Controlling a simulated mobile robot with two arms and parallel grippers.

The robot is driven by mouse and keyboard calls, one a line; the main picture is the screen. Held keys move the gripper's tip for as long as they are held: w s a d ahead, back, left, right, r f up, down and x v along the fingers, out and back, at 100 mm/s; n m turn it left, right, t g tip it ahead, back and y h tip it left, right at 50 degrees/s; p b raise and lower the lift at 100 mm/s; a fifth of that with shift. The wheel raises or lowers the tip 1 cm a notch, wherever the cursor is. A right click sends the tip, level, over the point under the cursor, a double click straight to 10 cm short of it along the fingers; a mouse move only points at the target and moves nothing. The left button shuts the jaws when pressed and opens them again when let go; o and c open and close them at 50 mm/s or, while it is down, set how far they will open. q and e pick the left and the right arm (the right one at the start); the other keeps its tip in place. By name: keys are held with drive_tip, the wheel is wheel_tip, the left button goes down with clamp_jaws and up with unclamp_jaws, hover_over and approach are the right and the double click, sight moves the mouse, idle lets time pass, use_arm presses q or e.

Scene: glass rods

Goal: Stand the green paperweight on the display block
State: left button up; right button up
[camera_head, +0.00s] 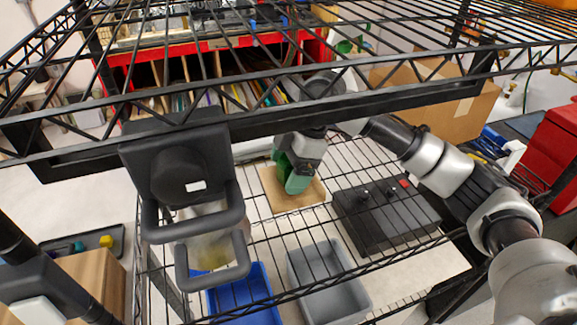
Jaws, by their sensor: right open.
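The green paperweight (297,184) shows as a small green shape over a tan square slab (281,204), seen through the wire shelf. My right gripper (294,165) comes down over it from above, open, with its fingers close around the green. It partly hides the paperweight, so I cannot tell whether they touch. I cannot tell whether the paperweight rests on the slab, or whether the slab is the display block.
A black box with knobs (390,222) lies right of the slab. A grey bin (345,292) and a blue bin (252,295) are in front. Wire shelf bars (270,85) cross above. A cardboard box (455,118) stands behind.

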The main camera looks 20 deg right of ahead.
drive_tip(key=b+v, duration=0.1)
drive_tip(key=v, duration=0.6)
drive_tip(key=shift+d+r+b, duration=0.15)
drive_tip(key=shift+r+b, duration=0.15)
drive_tip(key=shift+r, duration=0.05)
idle(1.9)
